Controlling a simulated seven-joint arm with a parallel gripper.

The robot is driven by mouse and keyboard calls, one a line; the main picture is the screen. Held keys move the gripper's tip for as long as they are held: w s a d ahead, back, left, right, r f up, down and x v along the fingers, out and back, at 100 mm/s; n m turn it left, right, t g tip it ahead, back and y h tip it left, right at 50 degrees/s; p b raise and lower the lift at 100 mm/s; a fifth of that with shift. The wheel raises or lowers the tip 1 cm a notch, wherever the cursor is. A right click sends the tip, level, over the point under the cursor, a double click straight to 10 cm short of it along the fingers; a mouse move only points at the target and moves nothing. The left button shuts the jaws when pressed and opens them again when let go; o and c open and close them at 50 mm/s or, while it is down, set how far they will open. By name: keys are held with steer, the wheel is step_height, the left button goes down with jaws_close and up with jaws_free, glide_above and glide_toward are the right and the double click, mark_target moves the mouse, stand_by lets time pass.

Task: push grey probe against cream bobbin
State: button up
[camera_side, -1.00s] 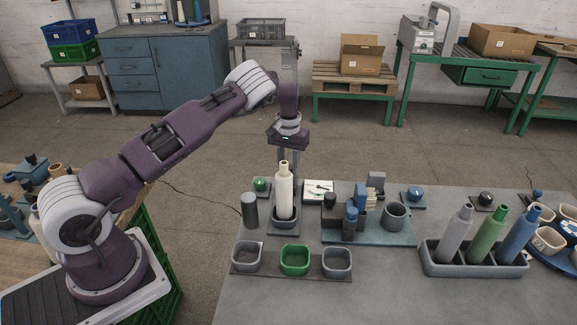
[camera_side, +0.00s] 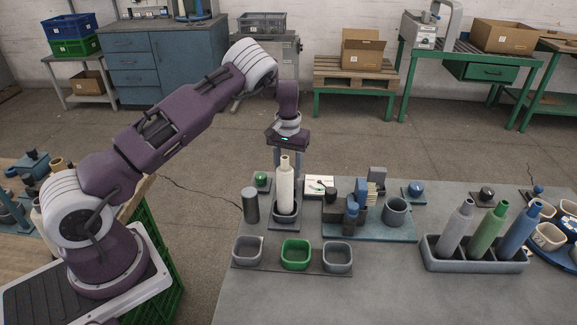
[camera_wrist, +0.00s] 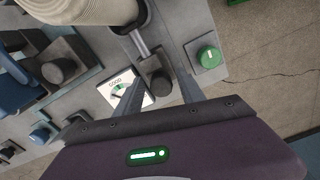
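The cream bobbin (camera_side: 286,188) stands upright in a dark grey holder on the table; its lower part fills the top left of the wrist view (camera_wrist: 85,8). The grey probe (camera_wrist: 142,46) is a short rod with a dark block at its near end, pointing toward the bobbin's holder. Whether its tip touches the bobbin is unclear. My gripper (camera_wrist: 160,80) is open and points down behind the bobbin, its fingers apart on either side of the probe's block. In the side view my gripper (camera_side: 288,158) has its fingertips partly hidden by the bobbin.
A gauge card marked GOOD (camera_wrist: 116,88) lies left of the probe in the wrist view, and a green button (camera_wrist: 208,57) right of it. A dark cylinder (camera_side: 251,206) stands left of the bobbin. Small bins (camera_side: 295,254) sit in front; a blue tray (camera_side: 385,232) is at right.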

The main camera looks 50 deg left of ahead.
steer(key=shift+w+r, duration=0.1)
steer(key=shift+r, duration=0.05)
step_height(320, 180, up, 7)
steer(key=shift+f, duration=0.15)
stand_by(0.4)
steer(key=s+d+r+m+t+h, duration=0.1)
steer(key=s+d+r, duration=0.55)
steer(key=r, duration=0.45)
steer(key=s+d+r+m+t+h, duration=0.1)
steer(key=s+d+r+t, duration=0.1)
steer(key=s+d+r, duration=0.7)
steer(key=s+d+r+m+t+y, duration=0.1)
steer(key=s+m, duration=0.1)
steer(key=s, duration=0.8)
steer(key=s+d+r+m+t+y, duration=0.1)
steer(key=s+m, duration=0.1)
steer(key=s, duration=0.7)
steer(key=shift+s+d+r+t, duration=0.25)
steer(key=shift+s+d+t, duration=0.05)
steer(key=shift+s, duration=0.05)
